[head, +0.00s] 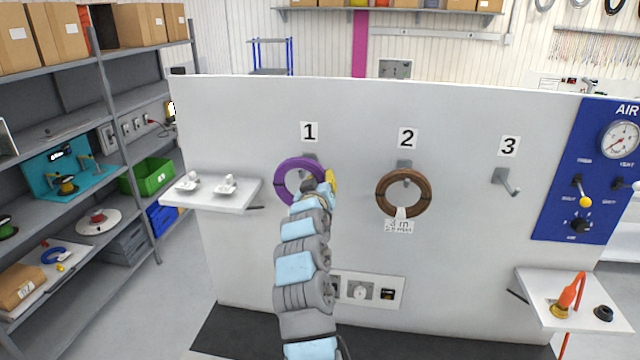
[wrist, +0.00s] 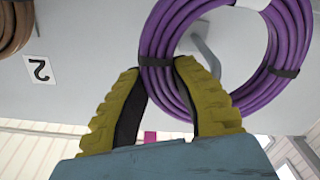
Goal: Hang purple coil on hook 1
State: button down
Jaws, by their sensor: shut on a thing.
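The purple coil (head: 284,182) is upright in front of the white panel, just below the label 1. It also shows in the wrist view (wrist: 160,40), with black bands around it. My gripper (wrist: 158,68) is shut on the coil's rim at a black band, one yellow finger on each side. In the head view my gripper (head: 328,182) is at the coil's right side. Hook 1 (head: 309,157) is partly hidden by the coil in the head view. In the wrist view the hook (wrist: 206,48) shows within the coil's opening; I cannot tell whether the coil rests on it.
A brown coil (head: 383,193) hangs on hook 2 with a tag below. Hook 3 (head: 507,182) is empty. A small white shelf (head: 215,200) juts out at left, another (head: 545,317) at lower right. A blue air panel (head: 560,170) is at right.

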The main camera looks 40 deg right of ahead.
jog(key=shift+b+x, duration=0.85)
jog(key=shift+x, duration=1.25)
jog(key=shift+f+b, duration=1.05)
jog(key=shift+f, duration=0.15)
jog(key=shift+c, duration=0.9)
grip_release()
jog(key=shift+d, duration=0.1)
